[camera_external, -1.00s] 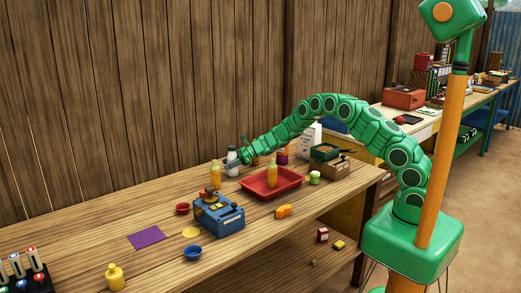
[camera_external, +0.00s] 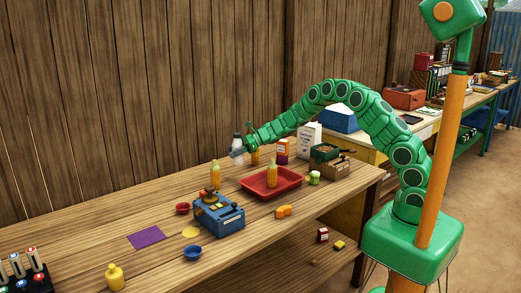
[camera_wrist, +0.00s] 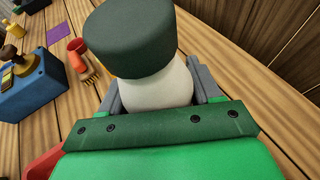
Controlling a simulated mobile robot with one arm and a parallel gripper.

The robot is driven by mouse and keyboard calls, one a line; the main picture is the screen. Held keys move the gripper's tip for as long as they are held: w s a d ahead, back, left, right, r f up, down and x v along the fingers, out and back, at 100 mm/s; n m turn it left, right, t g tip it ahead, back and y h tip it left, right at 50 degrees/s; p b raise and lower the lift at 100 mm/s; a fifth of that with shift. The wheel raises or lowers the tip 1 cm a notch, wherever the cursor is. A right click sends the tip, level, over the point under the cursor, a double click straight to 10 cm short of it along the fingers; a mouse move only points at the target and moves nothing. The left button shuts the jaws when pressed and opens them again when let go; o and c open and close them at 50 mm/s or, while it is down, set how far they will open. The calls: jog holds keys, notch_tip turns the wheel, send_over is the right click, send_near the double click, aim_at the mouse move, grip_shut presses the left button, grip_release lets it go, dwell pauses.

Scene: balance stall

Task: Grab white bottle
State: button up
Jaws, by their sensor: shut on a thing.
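The white bottle (camera_external: 236,150) with a dark cap is in my gripper (camera_external: 246,142), raised above the bench at the far side, left of the red tray (camera_external: 298,175). It is slightly tilted. In the wrist view, the bottle's white body (camera_wrist: 168,92) sits between my two grey fingers, with its dark green cap close to the camera and hiding part of the body. My gripper is shut on it.
A yellow-orange bottle (camera_external: 215,174) stands on the bench near the held bottle. The tray holds another such bottle. A blue device (camera_external: 219,216) stands in front. The wooden wall (camera_external: 150,100) runs behind the bench.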

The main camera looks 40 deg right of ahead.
jog(key=s+d+r, duration=0.2)
jog(key=s+r, duration=0.4)
jog(key=s, duration=0.4)
jog(key=shift+d, duration=0.4)
